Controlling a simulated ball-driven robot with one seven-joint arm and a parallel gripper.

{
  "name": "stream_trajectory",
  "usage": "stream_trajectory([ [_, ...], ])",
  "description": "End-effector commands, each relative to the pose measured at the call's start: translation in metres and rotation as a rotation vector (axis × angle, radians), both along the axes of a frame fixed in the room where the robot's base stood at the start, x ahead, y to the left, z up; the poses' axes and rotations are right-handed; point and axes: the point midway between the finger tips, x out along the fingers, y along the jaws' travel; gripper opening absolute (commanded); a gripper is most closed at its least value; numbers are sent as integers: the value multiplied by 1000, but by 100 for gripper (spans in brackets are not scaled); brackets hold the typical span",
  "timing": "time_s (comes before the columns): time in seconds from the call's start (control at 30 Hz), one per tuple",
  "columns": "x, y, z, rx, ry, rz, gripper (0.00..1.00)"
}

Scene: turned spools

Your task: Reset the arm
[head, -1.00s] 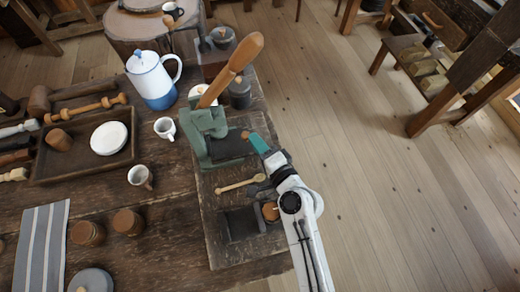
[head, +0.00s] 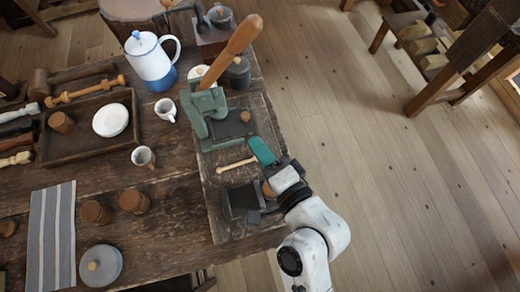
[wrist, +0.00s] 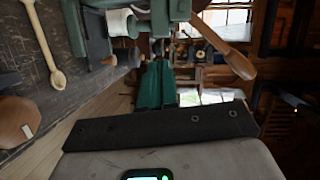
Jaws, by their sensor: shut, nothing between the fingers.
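My gripper (head: 262,151) shows in the head view as teal fingers at the end of my white arm, over the right side of the dark work board. The fingers are together and empty. In the wrist view the teal fingers (wrist: 155,86) point away from the camera, with nothing held. A green lever press (head: 205,112) with a long wooden handle stands just left of and beyond my gripper. A pale wooden spoon (head: 236,165) lies on the board left of the fingers. Part of the board is hidden behind my arm.
A dark block (head: 242,199) sits on the board (head: 228,229) near my wrist. A blue-and-white pot (head: 152,65), white cup (head: 166,110) and wooden tray (head: 62,158) are further left. The floor (head: 380,190) right of the table is open; a wooden bench stands beyond.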

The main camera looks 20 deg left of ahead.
Motion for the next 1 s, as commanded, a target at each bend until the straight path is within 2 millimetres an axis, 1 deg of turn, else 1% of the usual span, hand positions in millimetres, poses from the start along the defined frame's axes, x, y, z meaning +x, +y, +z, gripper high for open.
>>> stream_trajectory([
  [0.03,-4,-2,1,-1,1,0,0],
  [0.17,-10,-4,4,0,1,0,0],
  [0.47,-10,-4,5,0,0,0,0],
  [0.57,-6,-21,-9,-109,-12,-1,0],
  [0.67,-3,-58,-36,-324,-20,5,0],
  [0.7,-3,-78,-49,-433,-16,14,0],
  [0.77,-6,-114,-71,-602,6,31,0],
  [0.8,-11,-138,-83,-712,29,49,0],
  [0.87,-22,-176,-99,-860,75,79,0],
  [0.9,-31,-200,-108,-950,114,102,0],
  [0.97,-48,-235,-120,-1070,181,144,0],
  [1.0,-60,-257,-125,-1139,228,171,0],
])
